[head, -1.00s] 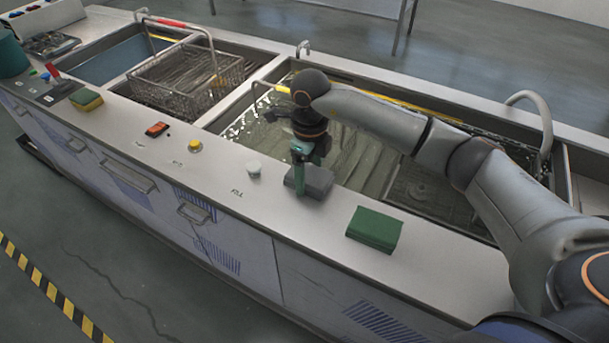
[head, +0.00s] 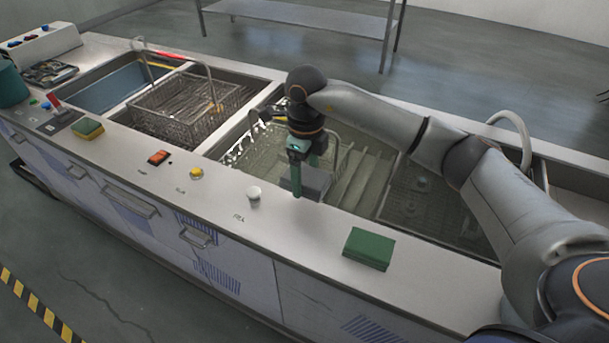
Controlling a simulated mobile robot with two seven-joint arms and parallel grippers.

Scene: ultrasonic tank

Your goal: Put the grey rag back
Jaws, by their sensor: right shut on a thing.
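The grey rag (head: 315,183) is a folded dark grey block at the near edge of the large water-filled tank (head: 345,210). My right gripper (head: 297,180) comes down from above and is shut on the rag, with a green finger in front of it. The rag overlaps the tank's near rim in the head view. I cannot tell how high it is above the rim. My left gripper is not in view.
A green block (head: 369,249) lies on the counter to the right. A white knob (head: 253,193), a yellow button (head: 196,174) and a red switch (head: 158,157) sit to the left. A wire basket (head: 185,105) stands in the middle tank. A yellow-green sponge (head: 88,129) lies farther left.

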